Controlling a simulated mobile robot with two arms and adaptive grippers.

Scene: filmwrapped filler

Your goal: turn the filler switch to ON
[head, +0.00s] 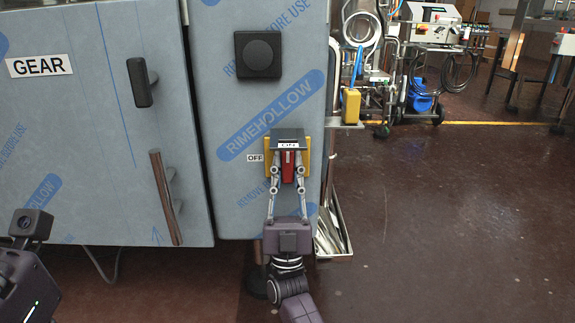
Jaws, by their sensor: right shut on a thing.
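The filler switch has a yellow base plate (304,158) and a red handle (288,168) on the film-wrapped cabinet front. The handle looks upright, its upper end just below the ON label (289,145). The OFF label (255,158) is to its left. My right gripper (288,172) comes up from below, with its fingers on both sides of the red handle, shut on it. The fingers and handle hide part of the base plate. Part of my left arm shows at the lower left, but its fingers are out of view.
Above the switch is a black square knob (258,55). The door on the left has a GEAR label (39,66), a black latch (140,82) and a brown bar handle (166,197). A metal tray (335,232) stands low at right. The floor farther right is clear.

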